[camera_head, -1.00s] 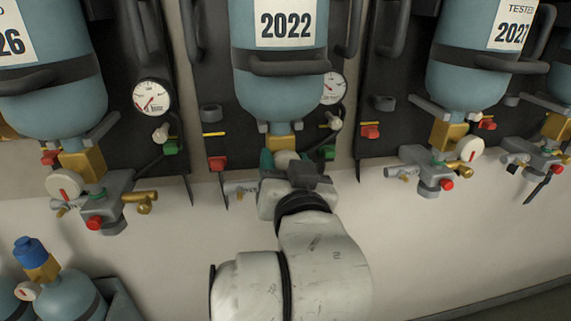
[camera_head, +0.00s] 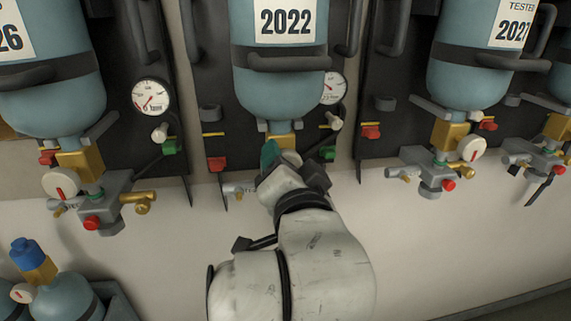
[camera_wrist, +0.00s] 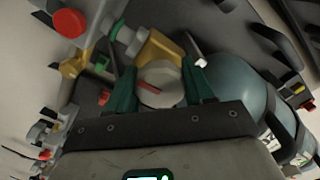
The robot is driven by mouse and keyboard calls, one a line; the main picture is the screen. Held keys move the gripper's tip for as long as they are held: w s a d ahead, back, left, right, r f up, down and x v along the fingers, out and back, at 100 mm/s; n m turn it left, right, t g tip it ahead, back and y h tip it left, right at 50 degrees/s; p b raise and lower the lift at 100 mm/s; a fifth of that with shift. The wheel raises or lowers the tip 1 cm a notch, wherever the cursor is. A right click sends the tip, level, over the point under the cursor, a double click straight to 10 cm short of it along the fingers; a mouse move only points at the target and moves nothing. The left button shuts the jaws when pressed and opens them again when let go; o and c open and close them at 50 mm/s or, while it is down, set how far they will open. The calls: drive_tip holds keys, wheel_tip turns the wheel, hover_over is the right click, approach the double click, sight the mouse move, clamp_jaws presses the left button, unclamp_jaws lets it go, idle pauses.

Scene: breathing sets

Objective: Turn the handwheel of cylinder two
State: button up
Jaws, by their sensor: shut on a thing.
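A blue cylinder with a white 2022 label (camera_head: 281,80) hangs upside down in the middle of the head view. Its brass neck (camera_head: 283,141) points down at my gripper (camera_head: 279,157). In the wrist view the round pale handwheel (camera_wrist: 160,84), with a red line on its face, sits between the green fingers of my gripper (camera_wrist: 159,72). The fingers are shut on its two sides. The brass valve block (camera_wrist: 157,50) shows just beyond the wheel. In the head view my gripper and wrist hide the handwheel and much of the valve.
Similar cylinders hang at left (camera_head: 55,95) and right (camera_head: 470,85), with valves jutting out on both sides. A pressure gauge (camera_head: 333,88) sits behind the middle cylinder. A small blue-capped cylinder (camera_head: 70,295) stands at lower left. The pale surface at lower right is clear.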

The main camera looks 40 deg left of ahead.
drive_tip(key=shift+f, duration=0.3)
drive_tip(key=o, duration=1)
drive_tip(key=shift+r, duration=0.2)
drive_tip(key=b+v, duration=0.2)
drive_tip(key=v, duration=0.8)
drive_tip(key=shift+s+d, duration=0.25)
drive_tip(key=shift+s, duration=0.1)
